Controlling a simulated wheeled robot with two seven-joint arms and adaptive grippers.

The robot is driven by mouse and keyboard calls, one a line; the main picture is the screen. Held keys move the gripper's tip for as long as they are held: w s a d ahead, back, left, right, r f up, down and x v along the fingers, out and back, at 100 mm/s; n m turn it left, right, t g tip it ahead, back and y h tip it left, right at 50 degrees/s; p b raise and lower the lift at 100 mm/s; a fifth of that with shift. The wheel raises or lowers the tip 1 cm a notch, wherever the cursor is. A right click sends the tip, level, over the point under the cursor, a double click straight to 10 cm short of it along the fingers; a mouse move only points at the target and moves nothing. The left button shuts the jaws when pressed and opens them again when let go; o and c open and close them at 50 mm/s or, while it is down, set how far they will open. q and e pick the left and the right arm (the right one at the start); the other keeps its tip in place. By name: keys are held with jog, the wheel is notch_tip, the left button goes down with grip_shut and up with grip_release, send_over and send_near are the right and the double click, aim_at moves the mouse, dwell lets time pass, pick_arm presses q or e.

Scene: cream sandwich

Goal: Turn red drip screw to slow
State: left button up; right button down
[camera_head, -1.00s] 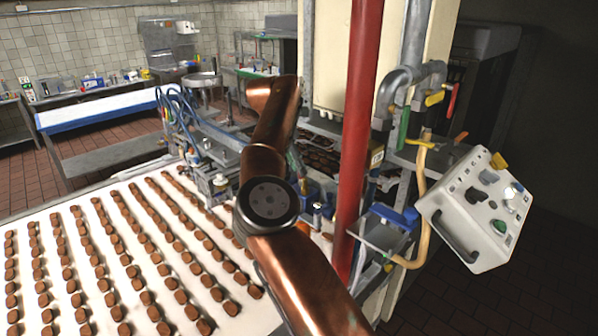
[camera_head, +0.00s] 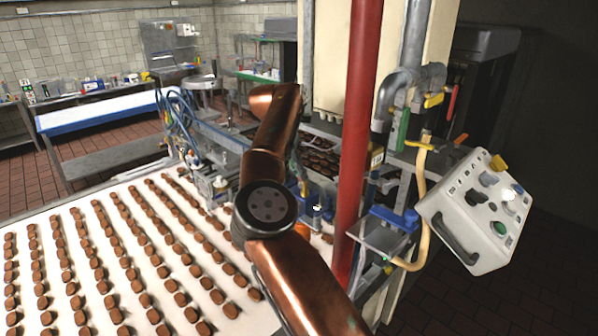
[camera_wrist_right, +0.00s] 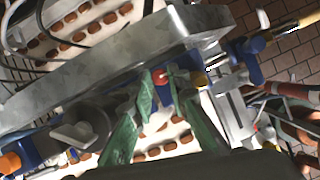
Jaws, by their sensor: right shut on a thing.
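The red drip screw (camera_wrist_right: 160,77) shows as a small red knob below a grey metal bar in the right wrist view. My right gripper (camera_wrist_right: 164,87) has its two green fingers closed around it, with the tips against its sides. Part of the screw is covered by the fingers, and I cannot read its setting. In the head view my copper right arm crosses in front of the machine and hides most of the gripper and the screw. My left gripper is not in view.
A belt (camera_head: 22,224) with rows of brown pieces lies at left. A red vertical pipe (camera_head: 357,120) stands just right of my arm. A control box (camera_head: 478,222) hangs at right. Blue hoses (camera_head: 178,110) and machine parts (camera_head: 213,185) crowd behind the arm.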

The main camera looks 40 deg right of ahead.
jog(key=shift+f+n+t+b, duration=0.25)
jog(key=shift+n+b, duration=0.55)
jog(key=shift+b, duration=0.4)
jog(key=n+b, duration=0.1)
jog(key=n+t+b, duration=0.1)
jog(key=n+b, duration=0.1)
jog(key=shift+s+t+b, duration=0.2)
jog(key=shift+t+b, duration=0.05)
jog(key=shift+b, duration=0.05)
jog(key=n+t+y+b, duration=0.1)
jog(key=n+b, duration=0.1)
jog(key=n, duration=0.2)
jog(key=shift+s+d+r, duration=0.1)
jog(key=shift+s+n+t+b, duration=0.1)
jog(key=shift+n+t+b, duration=0.3)
jog(key=shift+n+b, duration=0.4)
jog(key=n+y, duration=0.1)
jog(key=n, duration=0.2)
jog(key=shift+d+r+t, duration=0.1)
jog(key=shift+d+t, duration=0.05)
jog(key=shift+t, duration=0.15)
jog(key=shift+s+d+n+t+y+b, duration=0.15)
jog(key=shift+n+y, duration=0.35)
jog(key=shift+n, duration=0.6)
jog(key=shift+w+n+t+y+b, duration=0.2)
jog(key=shift+n+y, duration=0.3)
jog(key=shift+n, duration=0.6)
